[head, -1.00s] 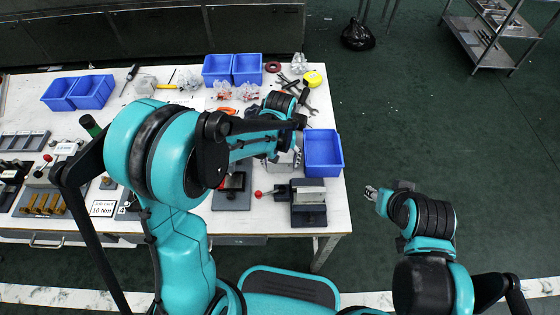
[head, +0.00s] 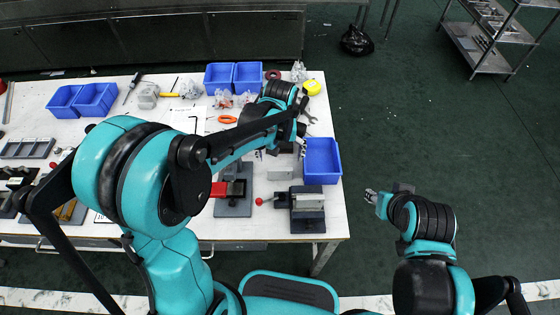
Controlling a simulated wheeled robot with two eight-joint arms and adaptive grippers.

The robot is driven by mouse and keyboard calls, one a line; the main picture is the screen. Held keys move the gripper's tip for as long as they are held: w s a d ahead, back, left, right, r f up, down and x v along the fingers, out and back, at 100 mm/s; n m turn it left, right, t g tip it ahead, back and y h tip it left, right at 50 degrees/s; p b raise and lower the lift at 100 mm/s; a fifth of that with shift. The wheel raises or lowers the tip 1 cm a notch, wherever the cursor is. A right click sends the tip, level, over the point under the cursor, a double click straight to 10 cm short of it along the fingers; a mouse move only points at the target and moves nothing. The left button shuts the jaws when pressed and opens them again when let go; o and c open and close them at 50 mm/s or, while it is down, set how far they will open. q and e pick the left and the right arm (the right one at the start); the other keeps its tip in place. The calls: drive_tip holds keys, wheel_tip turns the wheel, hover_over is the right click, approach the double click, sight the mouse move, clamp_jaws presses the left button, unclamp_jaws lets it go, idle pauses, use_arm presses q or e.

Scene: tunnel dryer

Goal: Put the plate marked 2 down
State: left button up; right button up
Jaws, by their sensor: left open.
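My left gripper (head: 270,154) is open over the right part of the white table, partly hidden by its own arm. A small grey block or plate (head: 281,173) lies on the table just below it in the picture, apparently apart from the fingers. No number is readable on it, so I cannot tell whether it is the plate marked 2. My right gripper (head: 371,195) is off the table's right side, over the floor; its fingers are too small to judge.
A blue bin (head: 322,161) stands at the table's right edge. A grey vise (head: 307,209) and a red-handled fixture (head: 233,196) sit near the front. My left arm hides the left-middle.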

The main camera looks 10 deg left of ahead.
use_arm(q)
drive_tip(key=s+a+r+t+p, duration=0.1)
drive_tip(key=s+a+r+t, duration=0.25)
drive_tip(key=s+r, duration=0.45)
drive_tip(key=s+a+r+m+t, duration=0.2)
drive_tip(key=s+a+t, duration=0.1)
drive_tip(key=s+a, duration=0.1)
drive_tip(key=shift+s+a+r+t, duration=0.25)
drive_tip(key=shift+s+r+t, duration=0.1)
drive_tip(key=shift+s, duration=0.25)
